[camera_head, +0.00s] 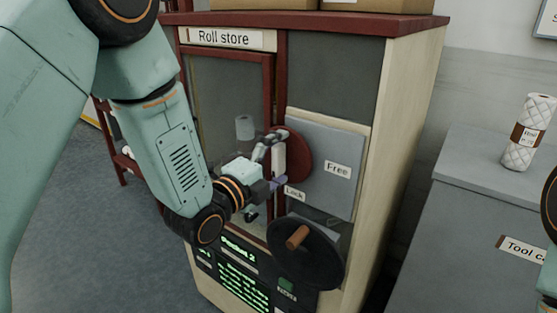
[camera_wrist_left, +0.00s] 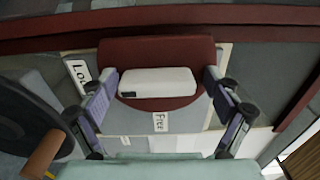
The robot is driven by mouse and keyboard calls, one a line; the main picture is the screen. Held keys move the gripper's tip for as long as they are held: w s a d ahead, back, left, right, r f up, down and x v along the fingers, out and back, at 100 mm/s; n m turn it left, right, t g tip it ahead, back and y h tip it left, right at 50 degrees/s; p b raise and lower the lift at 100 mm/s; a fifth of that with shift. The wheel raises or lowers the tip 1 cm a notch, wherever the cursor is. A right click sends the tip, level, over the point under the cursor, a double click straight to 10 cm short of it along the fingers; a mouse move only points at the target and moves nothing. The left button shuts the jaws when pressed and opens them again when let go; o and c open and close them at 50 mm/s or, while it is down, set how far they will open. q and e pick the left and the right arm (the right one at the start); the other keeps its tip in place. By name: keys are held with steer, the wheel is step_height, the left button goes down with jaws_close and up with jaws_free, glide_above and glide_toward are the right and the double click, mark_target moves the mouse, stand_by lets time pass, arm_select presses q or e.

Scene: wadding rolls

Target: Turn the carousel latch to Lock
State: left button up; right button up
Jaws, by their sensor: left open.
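The carousel latch is a dark red disc (camera_head: 302,156) with a white bar handle (camera_head: 279,160) on a grey panel. A "Free" label (camera_head: 338,170) is right of it and a "Lock" label (camera_head: 294,193) is below it. The bar stands roughly upright in the head view. In the wrist view the white bar (camera_wrist_left: 160,82) lies crosswise, its dark-marked end on the side of the "Lock" label (camera_wrist_left: 78,73). My left gripper (camera_head: 271,161) is open at the latch, one finger beyond each end of the bar, with visible gaps. My right gripper is out of view.
The latch sits on the Roll store cabinet (camera_head: 398,130), right of its glass door (camera_head: 225,90). A black crank wheel (camera_head: 318,262) with a wooden knob (camera_head: 297,237) juts out just below. A grey tool cabinet (camera_head: 455,215) carrying a paper roll (camera_head: 527,135) stands at right.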

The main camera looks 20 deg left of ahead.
mark_target(273, 163)
arm_select(q)
steer(key=shift+s+a+f, duration=0.1)
steer(key=shift+s+a, duration=0.05)
steer(key=v, duration=0.6)
steer(key=shift+a, duration=0.1)
steer(key=shift+s+a, duration=0.1)
steer(key=shift+s, duration=0.55)
steer(key=shift+w, duration=0.15)
steer(key=x, duration=0.5)
steer(key=shift+w+d+f, duration=0.1)
steer(key=shift+w+d, duration=0.1)
steer(key=shift+w, duration=0.15)
steer(key=shift+w+d, duration=0.2)
steer(key=shift+w, duration=0.4)
